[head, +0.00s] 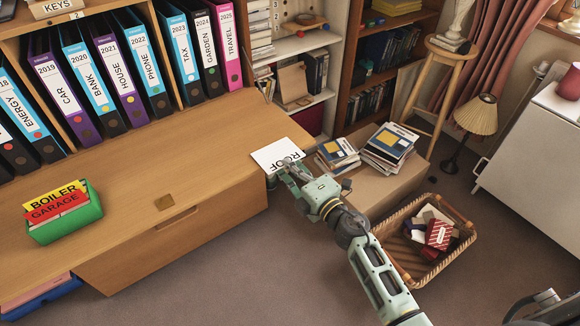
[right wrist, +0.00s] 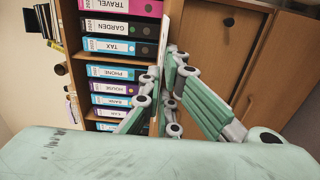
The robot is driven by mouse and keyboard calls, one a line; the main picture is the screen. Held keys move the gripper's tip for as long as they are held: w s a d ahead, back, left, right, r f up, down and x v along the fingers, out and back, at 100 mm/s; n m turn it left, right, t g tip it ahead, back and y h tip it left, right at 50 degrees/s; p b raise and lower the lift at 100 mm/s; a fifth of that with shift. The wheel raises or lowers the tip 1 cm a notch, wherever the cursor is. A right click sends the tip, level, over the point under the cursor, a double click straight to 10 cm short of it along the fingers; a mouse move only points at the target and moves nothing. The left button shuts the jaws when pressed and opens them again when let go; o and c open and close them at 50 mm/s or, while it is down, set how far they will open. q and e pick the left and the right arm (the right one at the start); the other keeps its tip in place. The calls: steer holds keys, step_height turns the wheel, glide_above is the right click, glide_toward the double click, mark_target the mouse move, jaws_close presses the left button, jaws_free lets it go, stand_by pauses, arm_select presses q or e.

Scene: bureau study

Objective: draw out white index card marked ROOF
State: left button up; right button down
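The white index card (head: 278,153) marked ROOF is at the right end of the desk, its lettering upside down in the head view. My right gripper (head: 284,172) is at the card's near edge, with its fingers closed on it. In the right wrist view the card (right wrist: 164,45) shows almost edge-on as a thin white strip between the fingers (right wrist: 160,100). Whether the card touches the desktop I cannot tell. A green card box (head: 65,222) at the desk's left holds a yellow BOILER card (head: 55,195) and a red GARAGE card (head: 57,207). My left gripper is not in view.

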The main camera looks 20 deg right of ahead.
steer(key=shift+s, duration=0.1)
steer(key=v, duration=0.6)
stand_by(0.9)
steer(key=shift+a+r+p, duration=0.1)
steer(key=shift+r+p, duration=0.05)
steer(key=shift+p, duration=0.15)
